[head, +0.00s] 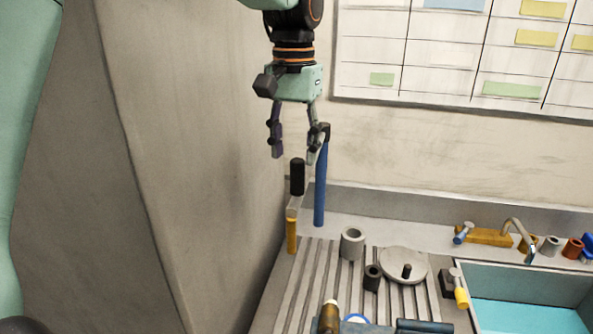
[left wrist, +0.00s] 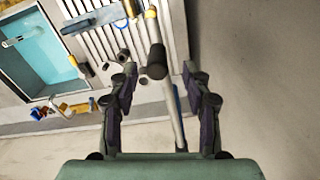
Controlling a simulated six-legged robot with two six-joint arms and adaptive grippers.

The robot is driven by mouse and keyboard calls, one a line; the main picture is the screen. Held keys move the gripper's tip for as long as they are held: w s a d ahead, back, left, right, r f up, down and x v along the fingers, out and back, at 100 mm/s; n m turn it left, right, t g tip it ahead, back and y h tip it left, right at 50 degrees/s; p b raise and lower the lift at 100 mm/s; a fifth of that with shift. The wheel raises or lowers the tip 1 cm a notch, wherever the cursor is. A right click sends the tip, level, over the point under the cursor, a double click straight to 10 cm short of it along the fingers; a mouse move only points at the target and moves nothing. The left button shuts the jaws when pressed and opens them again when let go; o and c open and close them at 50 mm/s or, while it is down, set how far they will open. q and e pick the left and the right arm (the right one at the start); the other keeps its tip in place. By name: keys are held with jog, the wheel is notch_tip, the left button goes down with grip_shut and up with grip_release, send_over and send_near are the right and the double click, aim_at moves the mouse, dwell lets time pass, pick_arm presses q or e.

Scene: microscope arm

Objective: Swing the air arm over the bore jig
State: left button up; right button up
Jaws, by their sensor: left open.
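The air arm (head: 292,207) is a grey bar on a blue post (head: 320,190) with a black top, at the back left of the bench. It carries an upright black knob (head: 297,177) and a yellow piece (head: 292,236) hangs at its front end. My left gripper (head: 297,152) is open, pointing down just above the knob. In the left wrist view the black knob (left wrist: 157,61) and the grey bar (left wrist: 172,110) lie between the open fingers (left wrist: 161,82), apart from both. A hollow grey cylinder (head: 352,243) on the slotted bench may be the bore jig. My right gripper is out of view.
A blue basin (head: 525,315) is at the right. A wall panel (head: 205,120) stands close at the left.

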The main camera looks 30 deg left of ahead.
aim_at(298, 160)
pick_arm(q)
jog(key=f, duration=0.5)
jog(key=shift+w+d+f+p, duration=0.3)
jog(key=shift+w+d+f, duration=0.05)
jog(key=shift+f, duration=0.05)
jog(key=shift+s+a+r, duration=0.1)
jog(key=shift+s+a, duration=0.25)
jog(key=shift+s, duration=0.1)
jog(key=shift+c, duration=0.2)
jog(key=shift+w+d, duration=0.3)
jog(key=shift+w, duration=0.2)
jog(key=c, duration=0.6)
jog(key=shift+s, duration=0.1)
jog(key=c, duration=0.3)
jog(key=shift+a, duration=0.2)
grip_shut()
jog(key=shift+d, duration=0.15)
